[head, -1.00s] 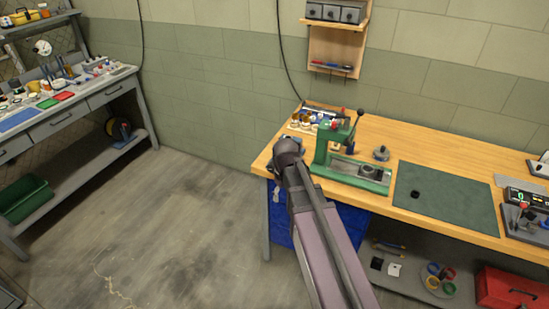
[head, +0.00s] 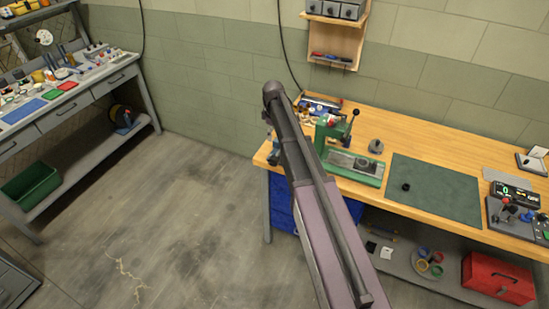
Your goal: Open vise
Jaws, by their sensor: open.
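I cannot pick out a vise with certainty. A small grey-blue shape (head: 273,153) shows at the left corner of the wooden bench, mostly hidden behind my arm, and I cannot tell whether it is the vise. My arm rises from the bottom of the view to a dark rounded joint in front of the wall. My gripper does not show.
The wooden bench (head: 440,155) carries a green mat (head: 435,190) with a small black knob, a grey round part (head: 376,146) and a control box (head: 515,215). A red toolbox (head: 497,277) sits on the lower shelf. The floor (head: 190,220) at left is clear, before another workbench (head: 85,100).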

